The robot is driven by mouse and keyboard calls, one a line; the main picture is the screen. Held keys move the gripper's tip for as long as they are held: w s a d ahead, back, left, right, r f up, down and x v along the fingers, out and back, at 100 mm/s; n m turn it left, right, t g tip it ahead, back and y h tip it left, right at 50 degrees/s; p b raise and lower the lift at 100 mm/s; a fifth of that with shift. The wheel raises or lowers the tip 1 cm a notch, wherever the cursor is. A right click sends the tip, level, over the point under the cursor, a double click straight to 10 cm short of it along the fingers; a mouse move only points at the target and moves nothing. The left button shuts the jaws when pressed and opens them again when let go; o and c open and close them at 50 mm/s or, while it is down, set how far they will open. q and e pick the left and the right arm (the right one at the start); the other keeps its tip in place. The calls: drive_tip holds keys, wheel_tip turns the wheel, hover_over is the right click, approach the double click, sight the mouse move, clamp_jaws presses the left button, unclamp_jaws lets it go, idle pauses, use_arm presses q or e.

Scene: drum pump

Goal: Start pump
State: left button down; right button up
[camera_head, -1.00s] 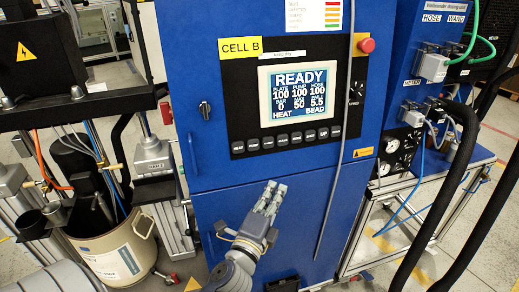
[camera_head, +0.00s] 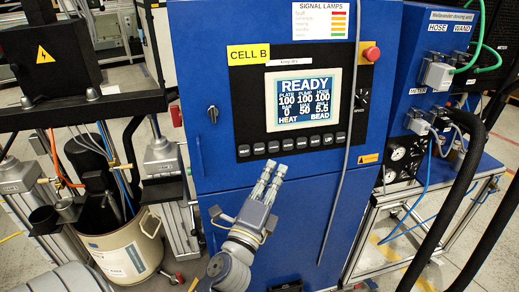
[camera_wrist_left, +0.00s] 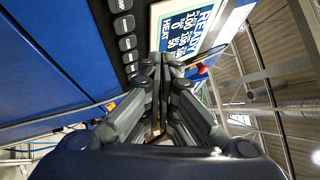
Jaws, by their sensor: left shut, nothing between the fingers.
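The blue control cabinet (camera_head: 220,140) carries a black panel with a lit screen (camera_head: 303,99). The screen reads READY, with PLATE 100, PUMP 100, HOSE 100 and lower figures 0, 50 and 5.5. A row of small dark buttons (camera_head: 287,146) runs under the screen; their labels are too small to read surely. My left gripper (camera_head: 273,172) is shut and empty, its fingers pointing up just below the button row. In the left wrist view the shut fingers (camera_wrist_left: 165,62) point toward the panel, near the screen (camera_wrist_left: 193,36) and buttons (camera_wrist_left: 127,42). Contact cannot be told. My right gripper is not in view.
A grey cable (camera_head: 343,170) hangs down the cabinet's right side. A drum (camera_head: 128,250) with the pump stands at left. Thick black hoses (camera_head: 445,200) cross at right.

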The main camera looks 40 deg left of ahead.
use_arm(q)
drive_tip(key=shift+w+a+f, duration=0.2)
drive_tip(key=shift+w+a, duration=0.6)
drive_tip(key=shift+a, duration=0.15)
drive_tip(key=shift+w+a+f, duration=0.25)
drive_tip(key=shift+w+a, duration=0.55)
drive_tip(key=shift+a, duration=0.1)
drive_tip(key=shift+w+a+f, duration=0.2)
drive_tip(key=shift+w+a, duration=0.6)
drive_tip(key=shift+a, duration=0.15)
drive_tip(key=shift+w+a+f, duration=0.1)
drive_tip(key=shift+w+a, duration=0.15)
drive_tip(key=shift+a, duration=0.05)
drive_tip(key=shift+w+a, duration=0.3)
drive_tip(key=shift+a, duration=0.05)
drive_tip(key=shift+s+d, duration=0.1)
drive_tip(key=shift+d, duration=0.05)
idle(0.3)
drive_tip(key=shift+s+d, duration=0.5)
drive_tip(key=shift+s+d+r, duration=0.3)
drive_tip(key=shift+s+d, duration=0.5)
drive_tip(key=shift+d, duration=0.15)
drive_tip(key=shift+s+d+r, duration=0.25)
drive_tip(key=shift+s+d, duration=0.55)
drive_tip(key=shift+d, duration=0.15)
